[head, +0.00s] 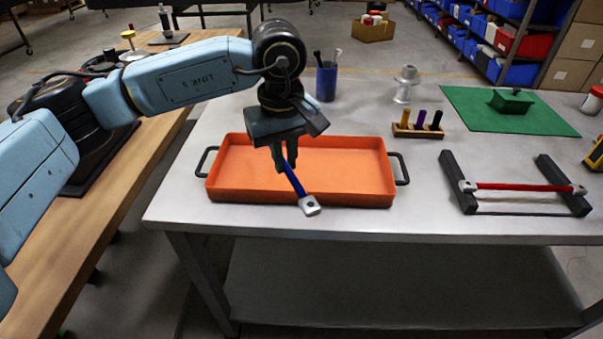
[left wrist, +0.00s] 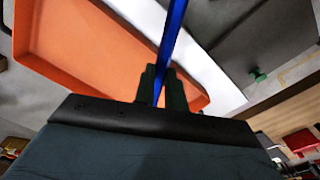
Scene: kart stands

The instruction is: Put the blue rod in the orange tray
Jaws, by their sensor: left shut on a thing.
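The blue rod (head: 294,180) has a silver end fitting with a hole, seen at its near lower end in the head view. My left gripper (head: 284,160) is shut on the blue rod and holds it over the orange tray (head: 230,192). The rod is tilted, its silver end over the tray's front rim; I cannot tell if it touches. In the left wrist view the rod (left wrist: 172,45) runs up from between the fingers (left wrist: 162,88), with the orange tray (left wrist: 75,45) beside and beneath it. The rod's other end is hidden by the gripper. My right gripper is not in view.
A red rod (head: 525,187) lies across two black stands (head: 459,182) at the right. Behind the tray are a blue cup (head: 326,82), a clear fitting (head: 404,85), a small peg block (head: 417,131) and a green mat (head: 470,100). The tray has black side handles (head: 403,168).

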